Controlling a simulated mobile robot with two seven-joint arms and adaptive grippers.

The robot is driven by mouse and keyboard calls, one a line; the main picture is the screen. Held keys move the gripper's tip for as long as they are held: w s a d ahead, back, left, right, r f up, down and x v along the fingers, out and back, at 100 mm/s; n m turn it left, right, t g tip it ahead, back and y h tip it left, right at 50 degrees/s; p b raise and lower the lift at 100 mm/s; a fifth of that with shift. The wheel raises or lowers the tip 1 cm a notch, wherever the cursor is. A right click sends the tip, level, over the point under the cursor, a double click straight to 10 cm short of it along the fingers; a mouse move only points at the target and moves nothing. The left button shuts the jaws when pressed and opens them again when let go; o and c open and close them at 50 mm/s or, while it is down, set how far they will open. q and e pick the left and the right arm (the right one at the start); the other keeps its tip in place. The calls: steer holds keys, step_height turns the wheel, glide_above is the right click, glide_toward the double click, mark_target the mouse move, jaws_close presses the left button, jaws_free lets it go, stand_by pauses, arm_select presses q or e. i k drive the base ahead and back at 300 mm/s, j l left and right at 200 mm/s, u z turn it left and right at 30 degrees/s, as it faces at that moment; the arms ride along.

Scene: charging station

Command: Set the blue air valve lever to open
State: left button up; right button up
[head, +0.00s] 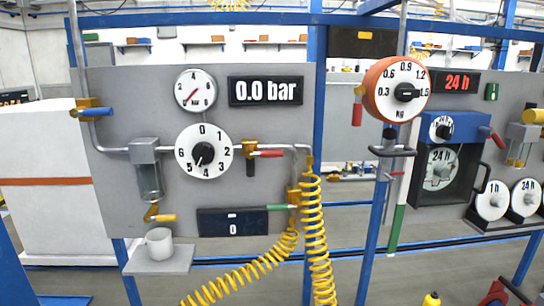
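The blue air valve lever (97,112) is at the upper left edge of the grey panel. It sits on a yellow valve body (88,103) on the grey pipe. The lever lies about level, across the steep run of the pipe. Neither of my grippers shows in the head view, and nothing touches the lever.
The grey panel (140,85) carries a round gauge (196,90), a display reading 0.0 bar (265,91) and a numbered dial (203,152). A red lever (267,154) and a green lever (281,207) are further right. Yellow coiled hoses (317,235) hang below. A white mug (159,243) stands on a small shelf.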

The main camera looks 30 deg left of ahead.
mark_target(98, 112)
steer(key=u, duration=1.9)
